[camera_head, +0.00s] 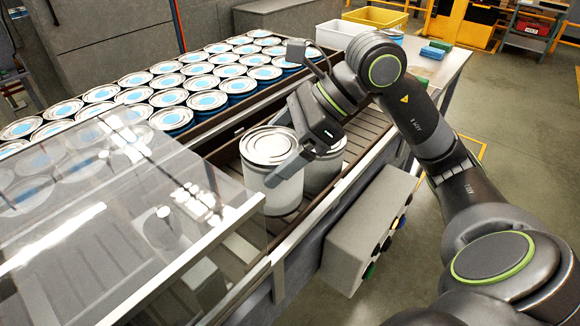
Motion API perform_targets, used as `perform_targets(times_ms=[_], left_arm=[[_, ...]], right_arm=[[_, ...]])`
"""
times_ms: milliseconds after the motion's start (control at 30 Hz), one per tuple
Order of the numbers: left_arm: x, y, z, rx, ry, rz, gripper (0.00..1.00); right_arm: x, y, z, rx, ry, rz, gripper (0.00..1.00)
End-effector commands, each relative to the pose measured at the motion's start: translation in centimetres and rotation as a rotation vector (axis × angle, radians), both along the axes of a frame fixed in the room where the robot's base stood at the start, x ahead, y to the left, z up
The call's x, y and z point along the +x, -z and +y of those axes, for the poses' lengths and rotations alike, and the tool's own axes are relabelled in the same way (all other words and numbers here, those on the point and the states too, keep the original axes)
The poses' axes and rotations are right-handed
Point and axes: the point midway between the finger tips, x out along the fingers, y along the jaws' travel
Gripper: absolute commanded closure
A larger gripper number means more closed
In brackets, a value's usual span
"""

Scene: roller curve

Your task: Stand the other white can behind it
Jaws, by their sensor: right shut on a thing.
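A white can (257,180) with a pale ringed lid is upright over the roller conveyor, at the end of the clear cover. My right gripper (279,146) reaches in from the right and is shut on this can, one finger across its right side near the top. A second, greyer-looking white can (322,174) is upright just to the right, partly hidden by the gripper. I cannot tell whether the two cans touch, or whether the held can is clear of the rollers. My left gripper is not in view.
A clear cover (110,235) spans the conveyor at the left. Many blue-topped cans (172,119) stand in rows beyond the rail. The rollers (375,117) behind the cans show bare. A grey control box (365,230) hangs on the conveyor's side. Bins (375,17) stand at the back.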

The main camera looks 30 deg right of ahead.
Motion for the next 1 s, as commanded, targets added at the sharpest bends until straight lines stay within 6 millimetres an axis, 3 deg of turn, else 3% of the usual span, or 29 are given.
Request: perform_targets(times_ms=[233,600,1000], left_arm=[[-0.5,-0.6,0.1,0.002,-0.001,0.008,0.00],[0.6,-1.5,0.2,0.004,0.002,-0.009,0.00],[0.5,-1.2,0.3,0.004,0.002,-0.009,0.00]], right_arm=[[0.0,2.2,0.1,0.003,-0.001,-0.001,0.41],[0.0,6.0,0.1,0.004,0.000,0.001,0.41],[0.0,6.7,0.0,0.001,0.000,-0.002,0.41]])
